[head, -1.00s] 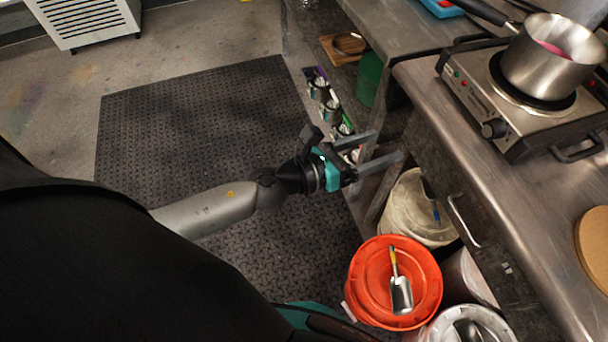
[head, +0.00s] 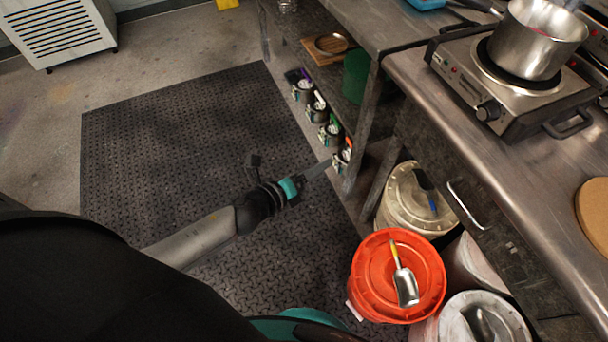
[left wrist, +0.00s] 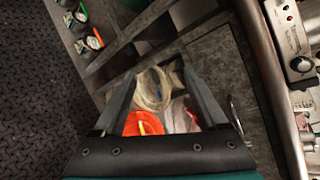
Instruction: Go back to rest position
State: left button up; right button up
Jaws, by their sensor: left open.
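My left gripper (head: 315,177) is open and empty in the head view, above the dark floor mat and left of the buckets. In the left wrist view its two fingers (left wrist: 160,100) stand wide apart with nothing between them in their grip. An orange-lidded bucket (head: 375,277) stands on the floor with a metal scoop (head: 406,285) on its lid. It also shows in the left wrist view (left wrist: 134,125), partly behind the fingers. My right gripper is not in view.
A white-lidded bucket (head: 400,210) and a grey-white bucket (head: 455,318) stand beside the orange one, by the steel counter (head: 430,85). A hot plate (head: 515,100) carries a pot (head: 535,40). Several small cans sit on a low shelf. The patterned mat (head: 150,150) is clear.

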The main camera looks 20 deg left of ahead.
pick_arm(q)
jog(key=shift+s+a+f+n, duration=0.25)
jog(key=shift+a+f+n, duration=0.25)
jog(key=shift+f, duration=0.2)
